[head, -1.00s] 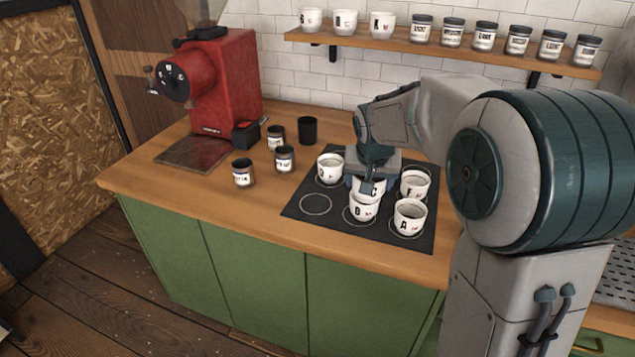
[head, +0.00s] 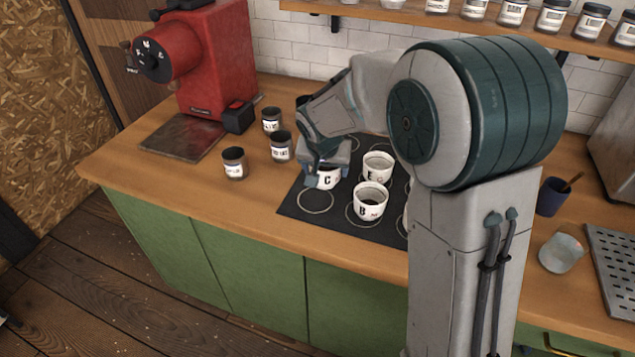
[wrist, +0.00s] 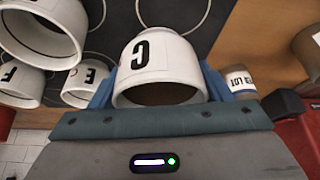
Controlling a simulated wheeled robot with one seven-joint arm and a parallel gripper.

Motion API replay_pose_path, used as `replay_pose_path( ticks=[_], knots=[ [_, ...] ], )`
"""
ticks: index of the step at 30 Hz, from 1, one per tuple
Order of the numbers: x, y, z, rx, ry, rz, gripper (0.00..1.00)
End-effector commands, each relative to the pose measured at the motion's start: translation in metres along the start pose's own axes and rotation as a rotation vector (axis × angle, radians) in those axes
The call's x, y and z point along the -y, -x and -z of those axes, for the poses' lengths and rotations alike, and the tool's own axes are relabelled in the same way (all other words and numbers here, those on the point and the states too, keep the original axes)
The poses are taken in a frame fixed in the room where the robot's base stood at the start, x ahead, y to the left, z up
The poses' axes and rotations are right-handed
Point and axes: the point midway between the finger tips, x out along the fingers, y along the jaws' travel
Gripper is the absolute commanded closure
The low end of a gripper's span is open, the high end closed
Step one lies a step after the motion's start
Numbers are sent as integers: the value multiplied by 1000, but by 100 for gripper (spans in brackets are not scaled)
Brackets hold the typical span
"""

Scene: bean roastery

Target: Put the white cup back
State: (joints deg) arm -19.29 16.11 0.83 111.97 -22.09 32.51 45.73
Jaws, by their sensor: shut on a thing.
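A white cup marked C (head: 326,180) is between the fingers of my gripper (head: 322,168), over the left part of the black mat (head: 290,205). In the wrist view the cup (wrist: 160,65) sits between the blue fingers (wrist: 155,92), with its letter facing the camera. I cannot tell whether its base touches the mat. An empty ring (head: 316,201) shows just in front of it. White cups marked E (head: 377,167) and B (head: 370,203) stand on the mat to the right. Another cup is mostly hidden behind my arm.
Several dark-lidded jars (head: 234,163) stand left of the mat, near the red grinder (head: 214,60). A wall shelf (head: 400,14) holds jars.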

Motion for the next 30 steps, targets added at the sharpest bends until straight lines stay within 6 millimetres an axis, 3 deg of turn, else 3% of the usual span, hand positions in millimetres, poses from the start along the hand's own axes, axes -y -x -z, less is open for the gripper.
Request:
replay_pose_path(
  ticks=[5, 15, 27, 28, 30],
  knots=[
    [16, -7, -8, -1, 0, 0, 68],
    [17, -43, -25, 1, -1, -1, 68],
    [18, -48, -27, -1, -1, 1, 68],
    [17, -48, -27, 0, -1, 0, 26],
    [17, -47, -27, 0, -1, 0, 7]
  ],
)
